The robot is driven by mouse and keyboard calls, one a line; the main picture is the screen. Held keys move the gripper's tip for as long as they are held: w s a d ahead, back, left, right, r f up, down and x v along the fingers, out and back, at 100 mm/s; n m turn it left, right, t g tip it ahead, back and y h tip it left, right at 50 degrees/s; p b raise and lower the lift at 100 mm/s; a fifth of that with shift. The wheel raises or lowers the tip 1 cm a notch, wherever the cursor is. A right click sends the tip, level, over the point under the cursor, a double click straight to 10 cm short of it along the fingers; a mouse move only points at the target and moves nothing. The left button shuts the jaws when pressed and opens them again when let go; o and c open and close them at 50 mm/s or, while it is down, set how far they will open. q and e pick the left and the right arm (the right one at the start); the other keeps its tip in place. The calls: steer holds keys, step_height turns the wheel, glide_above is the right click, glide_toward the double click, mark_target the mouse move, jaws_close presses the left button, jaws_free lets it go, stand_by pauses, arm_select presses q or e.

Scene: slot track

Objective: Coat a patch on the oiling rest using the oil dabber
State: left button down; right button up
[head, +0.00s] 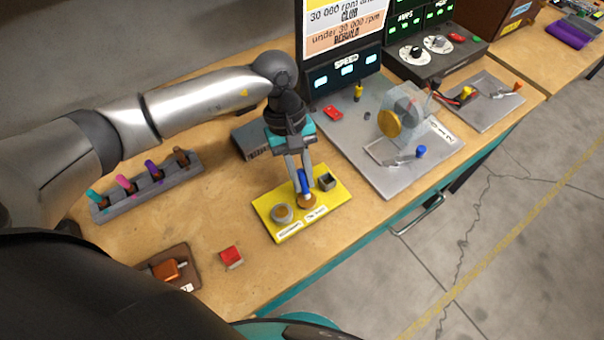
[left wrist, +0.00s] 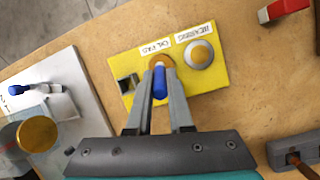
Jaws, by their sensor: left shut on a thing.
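The oiling rest is a yellow board (head: 267,200) on the wooden bench, also seen in the left wrist view (left wrist: 212,84). It carries a round bearing (head: 282,213), a tan round oil pad (head: 306,202) and a dark square socket (head: 326,181), which looks empty. My left gripper (head: 304,182) is shut on the blue oil dabber (left wrist: 159,84), which stands roughly upright at the oil pad. Its tip is hidden, so I cannot tell whether it touches the pad. The bearing (left wrist: 199,54) lies beside the pad. My right gripper is not in view.
A grey metal plate (head: 375,170) with a clear-covered gold wheel (head: 390,123) stands to the right. A rack (head: 150,187) of coloured-handled tools is at left. A red block (head: 231,257) and a brown tray (head: 190,260) lie in front. Bare bench lies between them.

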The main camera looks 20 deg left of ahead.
mark_target(302, 172)
arm_select(q)
steer(key=shift+f+b, duration=0.4)
steer(key=shift+s+f+b, duration=0.1)
steer(key=shift+f+b, duration=0.05)
steer(key=shift+b, duration=0.2)
stand_by(2.0)
steer(key=shift+r+p, duration=1.75)
steer(key=shift+r, duration=1.9)
steer(key=shift+w+a+r+m+y+b, duration=0.15)
steer(key=shift+a+r+m+b, duration=0.1)
steer(key=shift+r+m+b, duration=0.2)
steer(key=shift+w+a+r+m+y+b, duration=0.1)
steer(key=shift+a+r+m+y+b, duration=0.15)
steer(key=shift+m+b, duration=0.25)
steer(key=s+a+r+m+g+y+b, duration=0.1)
steer(key=a+r+m+b, duration=0.2)
steer(key=r+m, duration=0.2)
steer(key=shift+s, duration=0.4)
